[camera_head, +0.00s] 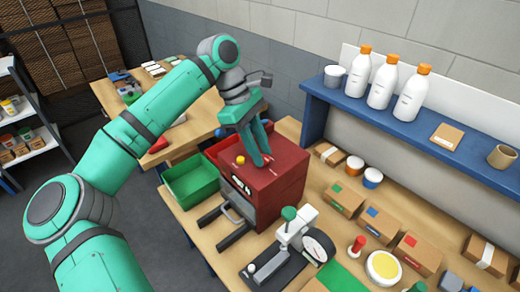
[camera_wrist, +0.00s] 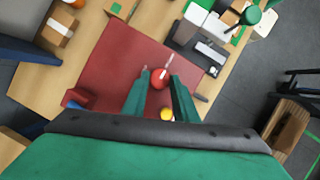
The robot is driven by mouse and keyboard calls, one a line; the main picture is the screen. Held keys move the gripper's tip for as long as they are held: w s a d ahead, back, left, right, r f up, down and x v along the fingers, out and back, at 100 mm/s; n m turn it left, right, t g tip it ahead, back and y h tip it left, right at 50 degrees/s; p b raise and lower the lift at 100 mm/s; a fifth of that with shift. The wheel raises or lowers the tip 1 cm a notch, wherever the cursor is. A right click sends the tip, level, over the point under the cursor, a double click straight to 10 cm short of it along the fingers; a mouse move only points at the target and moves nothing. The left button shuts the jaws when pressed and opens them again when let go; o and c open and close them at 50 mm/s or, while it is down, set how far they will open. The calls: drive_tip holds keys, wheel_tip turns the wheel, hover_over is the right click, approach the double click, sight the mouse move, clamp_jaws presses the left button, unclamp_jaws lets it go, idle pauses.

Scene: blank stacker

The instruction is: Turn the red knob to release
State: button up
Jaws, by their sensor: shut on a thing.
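The dark red box-shaped machine (camera_head: 287,154) stands on the wooden bench, and its flat top fills the middle of the wrist view (camera_wrist: 115,60). The round red knob (camera_wrist: 158,81) on that top lies between my fingertips in the wrist view. My gripper (camera_head: 262,161) reaches down onto the machine's top, and its green fingers (camera_wrist: 160,76) are closed around the red knob. In the head view the fingers hide the knob. A yellow ball-shaped knob (camera_head: 240,160) is beside the fingers; it also shows in the wrist view (camera_wrist: 166,113).
A green bin (camera_head: 190,181) stands left of the machine. A press with a dial gauge (camera_head: 316,246) is in front of it. Small cardboard boxes (camera_head: 378,222) line the bench at right. A blue shelf (camera_head: 385,118) carries white bottles (camera_head: 383,82).

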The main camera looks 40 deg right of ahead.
drive_tip(key=o, duration=1.1)
drive_tip(key=shift+c, duration=0.2)
drive_tip(key=v, duration=1)
drive_tip(key=shift+r, duration=0.4)
